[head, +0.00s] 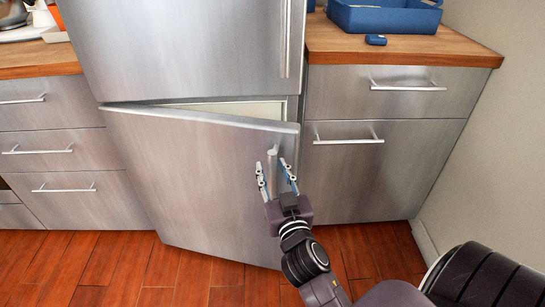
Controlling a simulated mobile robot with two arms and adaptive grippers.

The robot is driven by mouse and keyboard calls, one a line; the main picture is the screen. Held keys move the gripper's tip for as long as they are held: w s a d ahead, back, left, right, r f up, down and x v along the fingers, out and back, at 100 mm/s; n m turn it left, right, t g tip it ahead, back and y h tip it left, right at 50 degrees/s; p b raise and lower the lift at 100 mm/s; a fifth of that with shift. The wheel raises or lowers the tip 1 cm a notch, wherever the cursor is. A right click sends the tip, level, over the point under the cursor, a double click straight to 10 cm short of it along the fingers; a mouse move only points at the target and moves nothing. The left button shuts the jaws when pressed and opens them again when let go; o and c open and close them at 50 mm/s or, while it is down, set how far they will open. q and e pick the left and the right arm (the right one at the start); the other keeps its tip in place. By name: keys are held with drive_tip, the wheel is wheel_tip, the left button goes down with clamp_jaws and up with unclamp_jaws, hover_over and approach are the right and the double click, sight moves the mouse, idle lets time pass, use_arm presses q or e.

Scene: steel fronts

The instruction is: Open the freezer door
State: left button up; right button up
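The freezer door (190,165) is the lower steel door of the fridge. It stands ajar, swung out on its right side, with a pale interior edge showing along the top. Its short vertical handle (272,156) is near the right edge of the door. My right gripper (272,170) is at the handle, with its fingers spread apart on either side of it. A gap shows between the fingers, and they do not look closed on the handle. The lower part of the handle is hidden by the gripper. My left gripper is not in view.
The upper fridge door (190,50) is shut. Wooden counters with steel drawers flank the fridge. A blue tray (384,18) and a small blue object (376,40) sit on the right counter (430,48). The wooden floor (110,270) before the door is clear at left.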

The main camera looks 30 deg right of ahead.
sight(274, 156)
wheel_tip(274, 156, up, 6)
drive_tip(key=shift+f, duration=0.1)
